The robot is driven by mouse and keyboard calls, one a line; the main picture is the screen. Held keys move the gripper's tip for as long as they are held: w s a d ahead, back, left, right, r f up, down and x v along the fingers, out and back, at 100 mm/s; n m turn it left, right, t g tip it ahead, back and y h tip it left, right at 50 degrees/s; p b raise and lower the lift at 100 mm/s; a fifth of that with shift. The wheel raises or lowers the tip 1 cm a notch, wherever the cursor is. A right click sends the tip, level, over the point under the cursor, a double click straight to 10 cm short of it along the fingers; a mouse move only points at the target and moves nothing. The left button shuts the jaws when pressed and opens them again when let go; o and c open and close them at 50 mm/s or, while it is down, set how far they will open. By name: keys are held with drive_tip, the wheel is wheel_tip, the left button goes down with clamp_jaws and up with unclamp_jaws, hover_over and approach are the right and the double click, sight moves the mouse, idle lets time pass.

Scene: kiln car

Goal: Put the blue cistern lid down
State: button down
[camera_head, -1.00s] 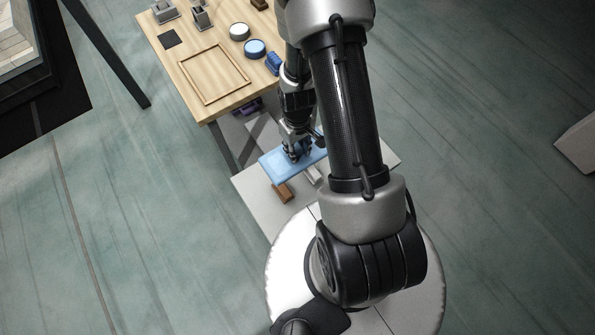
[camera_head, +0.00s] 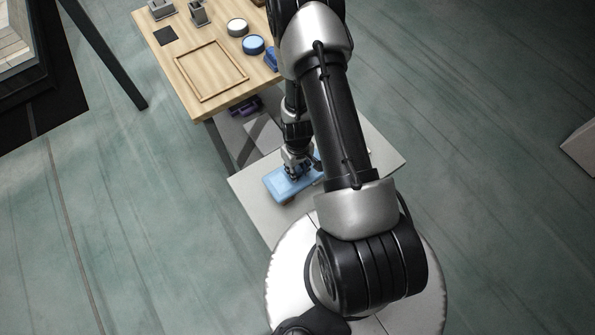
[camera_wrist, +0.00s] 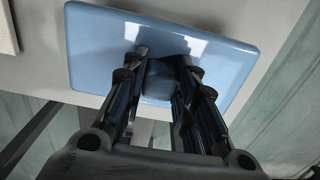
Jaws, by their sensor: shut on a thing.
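The blue cistern lid (camera_head: 281,188) is a light blue, glossy rectangular slab with rounded corners. In the head view it is over the pale grey surface (camera_head: 252,205) just in front of my base, partly hidden by my arm. My gripper (camera_head: 294,172) is above the lid and shut on its middle. The wrist view shows the lid (camera_wrist: 95,50) broad below my gripper (camera_wrist: 162,60), whose two fingers close on a raised blue part. I cannot tell whether the lid touches the surface or the supports under it.
A wooden table (camera_head: 185,70) stands beyond, with a thin wooden frame (camera_head: 211,71), a white round tub (camera_head: 237,28), a blue round tub (camera_head: 253,45) and a dark square (camera_head: 166,35). A purple object (camera_head: 244,106) is below its edge.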

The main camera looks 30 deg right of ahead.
drive_tip(key=shift+f, duration=0.15)
drive_tip(key=shift+f+b, duration=0.3)
drive_tip(key=shift+f, duration=0.05)
drive_tip(key=shift+f, duration=0.2)
drive_tip(key=c, duration=1.3)
unclamp_jaws()
